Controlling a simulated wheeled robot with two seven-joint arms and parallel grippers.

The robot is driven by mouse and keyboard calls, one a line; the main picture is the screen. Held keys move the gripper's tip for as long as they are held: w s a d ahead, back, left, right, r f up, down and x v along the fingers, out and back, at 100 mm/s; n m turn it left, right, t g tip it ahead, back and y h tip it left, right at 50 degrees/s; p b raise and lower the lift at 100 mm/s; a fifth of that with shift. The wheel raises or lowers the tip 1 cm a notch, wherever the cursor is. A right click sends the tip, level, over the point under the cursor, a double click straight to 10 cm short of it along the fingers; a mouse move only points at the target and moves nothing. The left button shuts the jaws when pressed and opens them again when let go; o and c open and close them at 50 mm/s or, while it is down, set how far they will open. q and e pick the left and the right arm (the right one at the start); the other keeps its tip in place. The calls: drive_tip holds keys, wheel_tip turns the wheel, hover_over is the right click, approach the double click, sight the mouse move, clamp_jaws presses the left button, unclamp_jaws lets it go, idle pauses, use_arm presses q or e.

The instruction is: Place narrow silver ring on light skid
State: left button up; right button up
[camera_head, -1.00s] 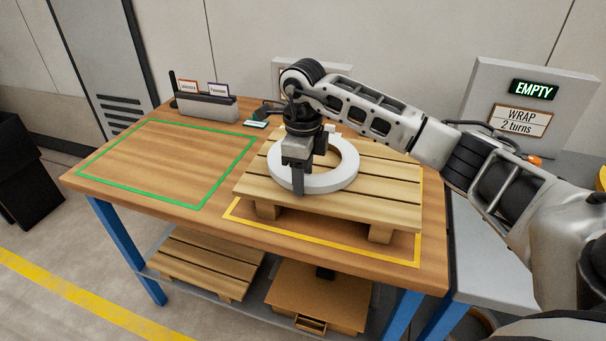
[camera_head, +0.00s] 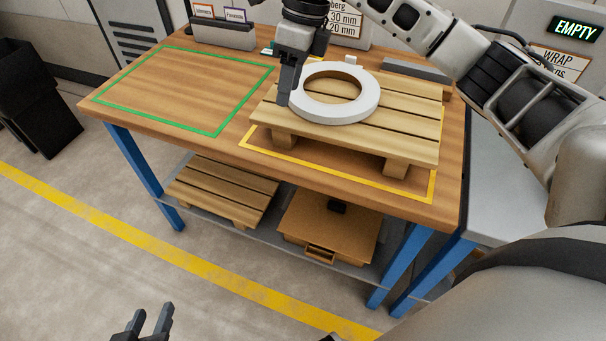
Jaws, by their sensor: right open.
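The pale silver-white ring (camera_head: 356,107) lies flat on the light wooden skid (camera_head: 400,140), which stands inside the yellow outline on the workbench. My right gripper (camera_head: 287,96) points down at the ring's left edge, open; I cannot tell whether a finger touches the ring. The gripper hides a little of the skid's left end. My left gripper (camera_head: 146,324) shows at the bottom edge, away from the bench, with its two fingers apart and nothing between them.
A green outline (camera_head: 185,88) on the bench's left is empty. A card holder (camera_head: 223,35) and a grey bar (camera_head: 415,70) are at the back. Another skid (camera_head: 222,190) and a brown box (camera_head: 330,225) sit on the lower shelf. A side table (camera_head: 500,200) stands right.

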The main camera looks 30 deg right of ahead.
drive_tip(key=s+a+f+g+y, duration=0.1)
drive_tip(key=s+a+f+y, duration=0.2)
drive_tip(key=a, duration=0.5)
drive_tip(key=s+a+f+g+y, duration=0.1)
drive_tip(key=s+a+y, duration=0.2)
drive_tip(key=a+y, duration=0.3)
drive_tip(key=s+a+r+m+t+y, duration=0.2)
drive_tip(key=s+a+r+m+y, duration=0.2)
drive_tip(key=a+r+m+y, duration=0.25)
drive_tip(key=w+d+f+m+t+h, duration=0.1)
drive_tip(key=d+f+m+t+h, duration=0.35)
drive_tip(key=m+t, duration=0.75)
drive_tip(key=w+d+f+m+t+h, duration=0.1)
drive_tip(key=d+f+m+t+h, duration=0.4)
drive_tip(key=m, duration=1.2)
drive_tip(key=s+d+f+m+g+h, duration=0.3)
drive_tip(key=s+f+m+g+h, duration=0.2)
drive_tip(key=s+f+m, duration=0.3)
drive_tip(key=s+f, duration=0.3)
drive_tip(key=f, duration=0.2)
drive_tip(key=shift+f, duration=0.4)
drive_tip(key=shift+r, duration=0.1)
